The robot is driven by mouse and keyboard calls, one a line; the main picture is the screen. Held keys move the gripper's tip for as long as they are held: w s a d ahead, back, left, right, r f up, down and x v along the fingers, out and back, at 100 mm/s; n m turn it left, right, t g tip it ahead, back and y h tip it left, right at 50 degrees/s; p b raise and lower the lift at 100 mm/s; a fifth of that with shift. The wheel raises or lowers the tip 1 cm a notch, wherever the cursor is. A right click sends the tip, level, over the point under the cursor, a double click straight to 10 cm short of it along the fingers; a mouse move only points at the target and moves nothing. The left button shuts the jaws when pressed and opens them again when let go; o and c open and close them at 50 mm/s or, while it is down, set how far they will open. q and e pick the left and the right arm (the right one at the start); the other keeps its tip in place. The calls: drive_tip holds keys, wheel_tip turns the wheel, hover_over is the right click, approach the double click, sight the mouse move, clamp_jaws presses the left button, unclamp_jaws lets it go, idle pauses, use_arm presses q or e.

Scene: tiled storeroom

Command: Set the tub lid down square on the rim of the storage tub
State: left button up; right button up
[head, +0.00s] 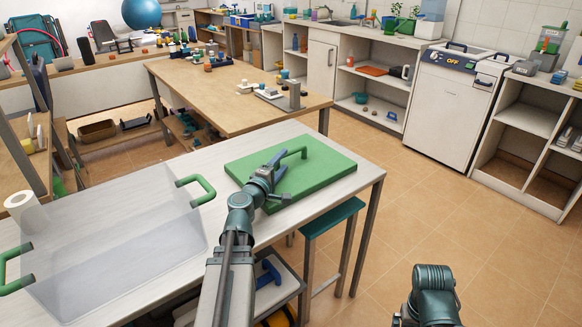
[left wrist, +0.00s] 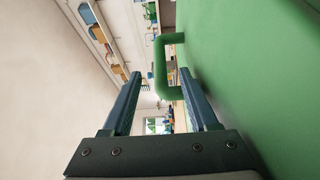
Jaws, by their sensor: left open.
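The green tub lid (head: 325,165) lies flat on the pale table, with a green loop handle (head: 292,158) standing on its top. The clear storage tub (head: 125,245) stands to the left on the same table, with a green handle at each end and its top uncovered. My left gripper (head: 274,168) is open, low over the near left part of the lid, beside the handle. In the left wrist view the lid (left wrist: 255,60) fills the right side, and its handle (left wrist: 160,68) shows ahead, in line with the gap between the open fingers. My right gripper is not seen.
A teal stool (head: 332,217) is by the table's right side. Behind is a wooden table (head: 225,90) with several small items. Tiled floor is clear to the right.

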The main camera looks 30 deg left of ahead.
sight(288, 155)
use_arm(q)
drive_tip(key=w, duration=0.7)
drive_tip(key=shift+a, duration=0.3)
drive_tip(key=shift+s, duration=0.15)
clamp_jaws()
